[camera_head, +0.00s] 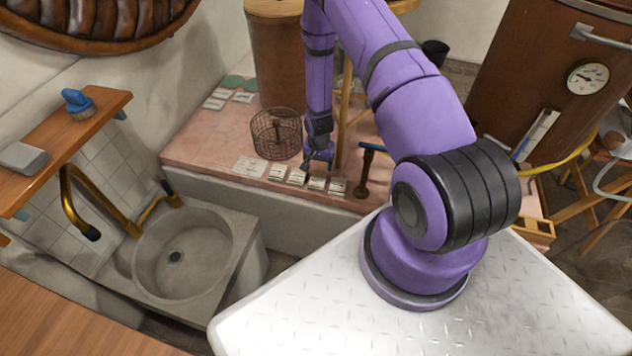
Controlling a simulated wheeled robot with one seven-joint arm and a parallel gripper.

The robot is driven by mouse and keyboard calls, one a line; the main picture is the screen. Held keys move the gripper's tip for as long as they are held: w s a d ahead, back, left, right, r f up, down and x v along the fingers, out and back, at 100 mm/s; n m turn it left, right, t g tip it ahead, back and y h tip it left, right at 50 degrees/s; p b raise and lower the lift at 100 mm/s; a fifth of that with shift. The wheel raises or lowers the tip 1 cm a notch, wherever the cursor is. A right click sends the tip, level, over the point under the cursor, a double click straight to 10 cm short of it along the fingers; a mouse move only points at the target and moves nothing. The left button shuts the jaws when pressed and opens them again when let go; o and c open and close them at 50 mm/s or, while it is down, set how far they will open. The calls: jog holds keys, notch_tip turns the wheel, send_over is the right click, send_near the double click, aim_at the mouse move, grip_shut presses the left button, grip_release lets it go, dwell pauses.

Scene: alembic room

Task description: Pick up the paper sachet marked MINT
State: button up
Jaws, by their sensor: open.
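Several small pale paper sachets lie in a row near the front edge of the pink counter (200,142). I make out one sachet (277,172) on the left, another (297,177) in the middle and one (337,186) on the right. Their print is too small to read, so I cannot tell which is marked MINT. My gripper (318,161) points down over the right part of the row, close above the sachets. It is open, and I see nothing held in it. Its fingers partly hide the counter behind the row.
A wire basket (267,142) stands just left of my gripper, and a dark-handled tool (363,180) stands to its right. A larger pale card (250,167) lies left of the row. A stone sink (190,268) is in front, lower left.

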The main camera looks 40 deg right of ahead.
aim_at(317, 180)
jog(key=shift+w+a+f, duration=0.1)
jog(key=shift+f, duration=2.05)
jog(key=shift+a+f, duration=0.1)
jog(key=shift+f, duration=2)
jog(key=c, duration=0.7)
